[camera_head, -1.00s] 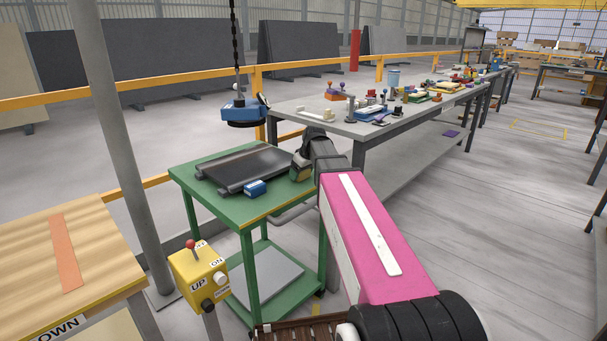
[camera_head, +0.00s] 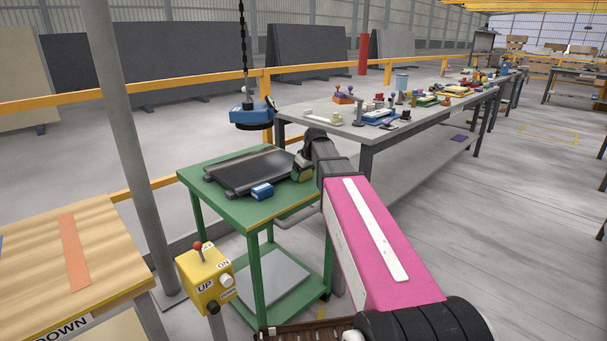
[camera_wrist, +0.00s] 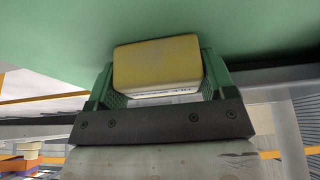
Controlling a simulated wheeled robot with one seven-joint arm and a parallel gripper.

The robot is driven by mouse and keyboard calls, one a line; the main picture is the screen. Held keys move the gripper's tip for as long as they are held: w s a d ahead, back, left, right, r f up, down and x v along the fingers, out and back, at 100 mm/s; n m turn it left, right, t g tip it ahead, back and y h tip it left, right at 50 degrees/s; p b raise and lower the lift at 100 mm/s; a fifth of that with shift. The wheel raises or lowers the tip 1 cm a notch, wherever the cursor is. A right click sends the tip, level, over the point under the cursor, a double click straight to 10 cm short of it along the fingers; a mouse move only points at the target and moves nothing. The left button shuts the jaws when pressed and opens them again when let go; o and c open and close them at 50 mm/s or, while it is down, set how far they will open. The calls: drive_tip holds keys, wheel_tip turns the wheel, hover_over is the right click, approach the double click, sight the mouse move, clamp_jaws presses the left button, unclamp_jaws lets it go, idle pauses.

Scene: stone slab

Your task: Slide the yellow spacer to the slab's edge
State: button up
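The yellow spacer (camera_wrist: 157,64) is a block with rounded edges and a pale, lettered lower side in the wrist view. It fills the gap between the green fingers of my gripper (camera_wrist: 160,80), which look closed against its two sides. In the head view my gripper (camera_head: 303,174) is at the right end of the green table, just right of the dark slab (camera_head: 240,184); the spacer is hardly distinguishable there. The slab lies flat on the table. Whether the spacer touches the surface under it cannot be told.
A blue lifting device (camera_head: 251,114) hangs on a chain behind. A yellow control box (camera_head: 207,281) and a grey post (camera_head: 125,150) stand left. A cluttered grey workbench (camera_head: 340,126) is behind.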

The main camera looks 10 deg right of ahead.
drive_tip(key=o, duration=0.3)
